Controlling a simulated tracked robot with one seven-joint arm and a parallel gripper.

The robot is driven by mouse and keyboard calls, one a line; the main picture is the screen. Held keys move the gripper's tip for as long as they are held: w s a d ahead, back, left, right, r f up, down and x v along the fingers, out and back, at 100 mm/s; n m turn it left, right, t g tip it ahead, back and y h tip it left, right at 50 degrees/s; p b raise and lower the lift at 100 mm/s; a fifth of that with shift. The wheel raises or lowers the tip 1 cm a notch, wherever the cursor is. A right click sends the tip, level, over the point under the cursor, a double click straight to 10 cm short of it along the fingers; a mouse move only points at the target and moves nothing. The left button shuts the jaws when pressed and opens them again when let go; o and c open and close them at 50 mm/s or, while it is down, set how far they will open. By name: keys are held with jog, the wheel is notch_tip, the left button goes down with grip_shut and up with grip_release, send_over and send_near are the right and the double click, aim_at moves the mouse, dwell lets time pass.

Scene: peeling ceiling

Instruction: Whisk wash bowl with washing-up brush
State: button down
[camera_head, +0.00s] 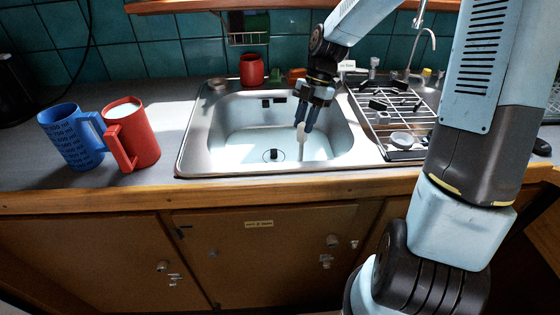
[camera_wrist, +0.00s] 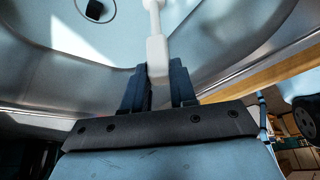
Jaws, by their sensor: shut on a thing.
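The wash bowl is the steel sink basin (camera_head: 225,125) in the middle of the counter, bright inside and with a dark drain fitting (camera_head: 273,155) on its floor. My gripper (camera_head: 306,115) is over the right part of the basin, pointing down. It is shut on the white washing-up brush (camera_head: 301,138), which hangs down into the basin. In the wrist view the white handle (camera_wrist: 157,52) sits between the two dark blue fingers of my gripper (camera_wrist: 158,85). The brush's far end is out of the wrist view's frame. I cannot tell whether it touches the basin floor.
A blue mug (camera_head: 68,138) and a red mug (camera_head: 138,130) stand on the counter left of the sink. A red cup (camera_head: 251,70) stands behind it. A drying rack (camera_head: 385,105) with dark items and a pale dish is at the right. A tap (camera_head: 420,40) rises behind the rack.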

notch_tip(320, 180, up, 9)
jog(key=shift+f, duration=0.1)
dwell(0.4)
dwell(0.6)
jog(key=shift+r, duration=2.55)
